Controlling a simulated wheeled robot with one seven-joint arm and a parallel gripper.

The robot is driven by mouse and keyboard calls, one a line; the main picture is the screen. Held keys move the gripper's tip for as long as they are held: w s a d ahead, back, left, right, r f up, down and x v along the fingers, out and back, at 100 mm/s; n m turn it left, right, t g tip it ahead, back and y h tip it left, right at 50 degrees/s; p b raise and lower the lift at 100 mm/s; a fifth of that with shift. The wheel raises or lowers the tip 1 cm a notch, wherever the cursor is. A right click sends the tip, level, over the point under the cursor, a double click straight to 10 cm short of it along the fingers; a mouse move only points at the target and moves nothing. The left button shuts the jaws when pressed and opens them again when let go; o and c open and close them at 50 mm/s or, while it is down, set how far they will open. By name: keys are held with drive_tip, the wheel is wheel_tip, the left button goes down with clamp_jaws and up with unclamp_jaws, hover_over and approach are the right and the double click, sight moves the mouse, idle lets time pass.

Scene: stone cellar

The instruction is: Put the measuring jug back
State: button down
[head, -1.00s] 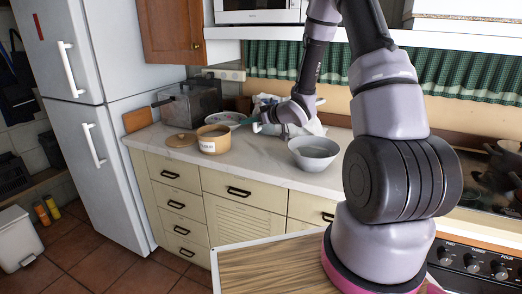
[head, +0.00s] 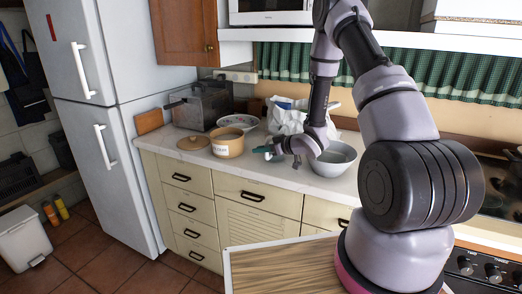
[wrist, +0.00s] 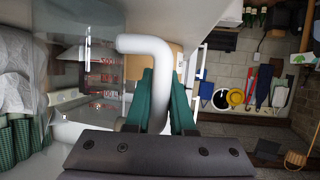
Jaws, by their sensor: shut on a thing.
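The measuring jug (wrist: 76,62) is a clear vessel with red markings and a thick pale handle (wrist: 160,75). It fills the upper left of the wrist view. My gripper's green fingers (wrist: 160,98) are shut on the handle. In the head view my gripper (head: 265,151) is near the front part of the counter, between the tan canister (head: 229,146) and the grey bowl (head: 340,164). The clear jug cannot be made out there. I cannot tell whether it touches the counter.
The pale counter (head: 285,178) also bears a canister lid (head: 193,143), a toaster (head: 204,104), a plate (head: 238,120) and a crumpled white bag (head: 285,117). My wrist partly hides the bowl. A fridge (head: 85,75) stands left; a wooden top (head: 285,268) is in front.

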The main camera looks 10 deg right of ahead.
drive_tip(key=c, duration=0.8)
unclamp_jaws()
drive_tip(key=shift+f, duration=0.15)
drive_tip(key=shift+o, duration=0.2)
drive_tip(key=v, duration=0.7)
drive_tip(key=shift+s+d+r, duration=0.15)
drive_tip(key=shift+r, duration=0.15)
drive_tip(key=shift+s, duration=0.1)
